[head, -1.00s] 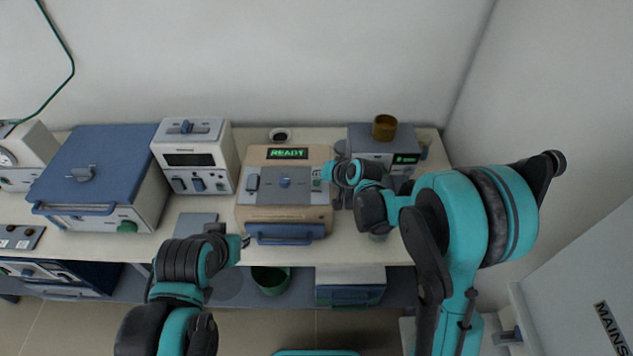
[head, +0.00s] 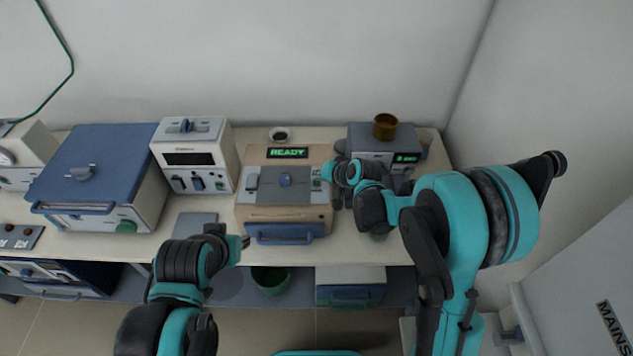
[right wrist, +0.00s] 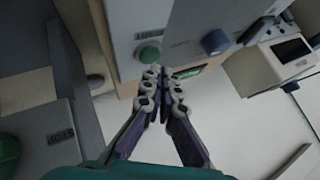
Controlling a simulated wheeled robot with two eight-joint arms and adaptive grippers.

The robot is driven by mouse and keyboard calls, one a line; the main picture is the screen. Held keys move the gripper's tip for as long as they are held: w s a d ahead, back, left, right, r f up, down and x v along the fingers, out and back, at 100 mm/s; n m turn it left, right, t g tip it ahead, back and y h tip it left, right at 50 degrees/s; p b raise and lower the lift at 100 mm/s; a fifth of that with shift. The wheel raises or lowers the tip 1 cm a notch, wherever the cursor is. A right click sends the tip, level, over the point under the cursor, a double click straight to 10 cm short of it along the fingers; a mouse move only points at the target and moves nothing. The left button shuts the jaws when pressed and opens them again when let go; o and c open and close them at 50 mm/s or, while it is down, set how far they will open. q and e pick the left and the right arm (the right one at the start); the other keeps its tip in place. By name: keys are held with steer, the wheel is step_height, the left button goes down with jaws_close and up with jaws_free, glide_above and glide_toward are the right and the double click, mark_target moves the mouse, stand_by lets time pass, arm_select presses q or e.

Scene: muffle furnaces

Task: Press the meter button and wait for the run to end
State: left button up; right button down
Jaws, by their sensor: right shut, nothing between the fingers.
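A tan and grey unit (head: 252,214) stands mid-bench in the head view, its green display (head: 287,153) reading READY. Small controls sit at its right edge. In the right wrist view a round green button (right wrist: 150,54) sits on a grey panel under a small label. My right gripper (head: 325,172) is at the unit's right edge, shut and empty. In the right wrist view its fingertips (right wrist: 162,74) are just below the button; I cannot tell if they touch it. My left gripper (head: 244,241) is at the bench's front edge, away from the button; its fingers are too small to read.
A grey box (head: 365,143) with a small green display and a brown cup (head: 385,127) stands to the right. A white instrument (head: 212,150) and a blue-topped furnace (head: 95,170) stand left. A green bin (head: 271,280) is below the bench.

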mark_target(318, 183)
steer(key=shift+f+b, duration=0.6)
steer(key=shift+f, duration=0.1)
stand_by(0.6)
steer(key=shift+r, duration=0.15)
steer(key=shift+r+p, duration=0.6)
steer(key=shift+r, duration=0.15)
steer(key=shift+r+p, duration=1.75)
steer(key=shift+r, duration=0.85)
steer(key=shift+f, duration=0.1)
